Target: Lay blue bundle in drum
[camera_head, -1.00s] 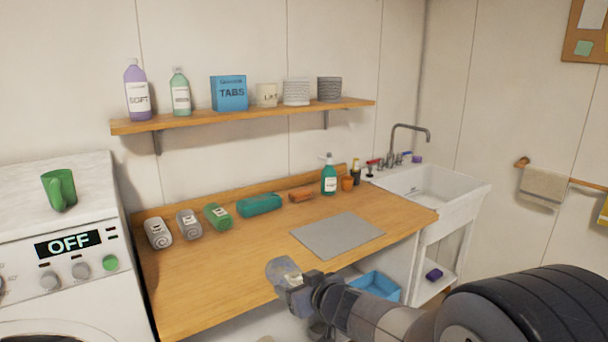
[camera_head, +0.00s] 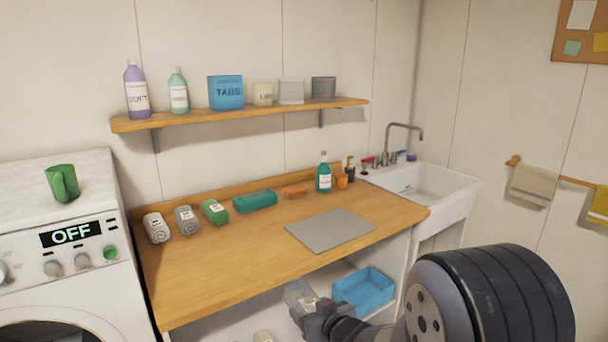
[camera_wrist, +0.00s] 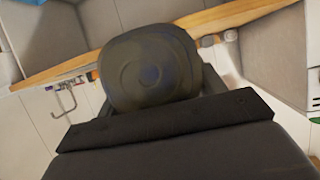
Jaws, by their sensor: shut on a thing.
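My gripper (camera_head: 303,306) is low in front of the counter's front edge in the head view. It is shut on a rolled bundle (camera_wrist: 150,68), whose spiral end faces the wrist camera. The bundle looks dark grey-olive with a faint blue tint in shade; in the head view it is a pale grey-blue shape (camera_head: 297,291). The washing machine (camera_head: 100,285) stands at the far left, its display reading OFF. Only the dark top of its round front (camera_head: 45,334) shows at the bottom edge; the drum's inside cannot be made out.
Several rolled bundles lie along the back of the wooden counter (camera_head: 220,265), with a grey mat (camera_head: 330,230) to their right. A blue bin (camera_head: 363,290) sits on the shelf below, beside my gripper. A sink (camera_head: 430,190) is at right. A green mug (camera_head: 62,183) stands on the washer.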

